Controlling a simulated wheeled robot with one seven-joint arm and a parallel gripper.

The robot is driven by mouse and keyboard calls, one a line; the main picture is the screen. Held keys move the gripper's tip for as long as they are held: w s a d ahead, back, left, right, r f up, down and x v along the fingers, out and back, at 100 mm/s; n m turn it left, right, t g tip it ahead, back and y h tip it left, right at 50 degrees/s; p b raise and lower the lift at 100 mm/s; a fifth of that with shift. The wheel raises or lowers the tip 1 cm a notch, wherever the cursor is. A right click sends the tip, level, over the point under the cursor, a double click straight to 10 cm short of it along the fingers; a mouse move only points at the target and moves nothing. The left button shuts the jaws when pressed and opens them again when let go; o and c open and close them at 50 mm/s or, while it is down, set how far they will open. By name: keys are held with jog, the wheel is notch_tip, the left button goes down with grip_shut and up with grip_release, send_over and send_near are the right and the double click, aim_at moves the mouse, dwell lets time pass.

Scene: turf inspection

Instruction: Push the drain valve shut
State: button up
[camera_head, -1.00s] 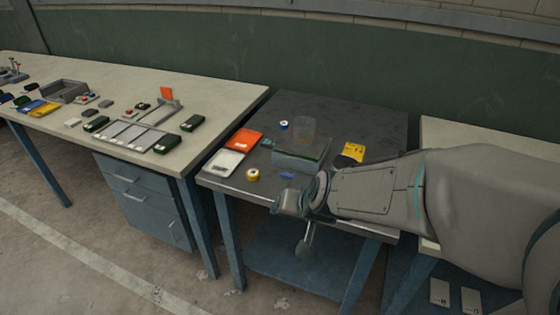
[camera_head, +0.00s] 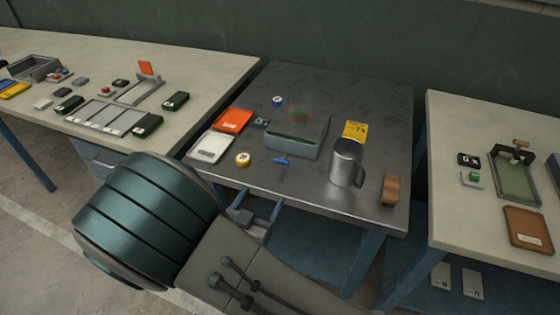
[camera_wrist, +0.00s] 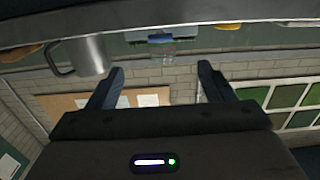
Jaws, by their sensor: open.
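A grey box (camera_head: 292,147) with a green strip on top stands on the dark metal table, a clear cylinder (camera_head: 301,108) at its back. A small blue lever (camera_head: 282,160), seemingly the drain valve, lies in front of the box; I cannot tell its setting. In the wrist view a blue piece (camera_wrist: 160,39) shows in front of the clear cylinder (camera_wrist: 160,62). My gripper (camera_head: 258,213) is open and empty at the table's front edge, apart from the lever. The wrist view shows its two fingers (camera_wrist: 160,70) spread.
A metal mug (camera_head: 346,163) stands right of the lever, with a wooden block (camera_head: 391,189) beyond. Bare metal table (camera_head: 315,185) lies in front.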

aim_at(281, 162)
jog(key=p+x, duration=0.1)
jog(key=x, duration=1.2)
jog(key=shift+w, duration=0.25)
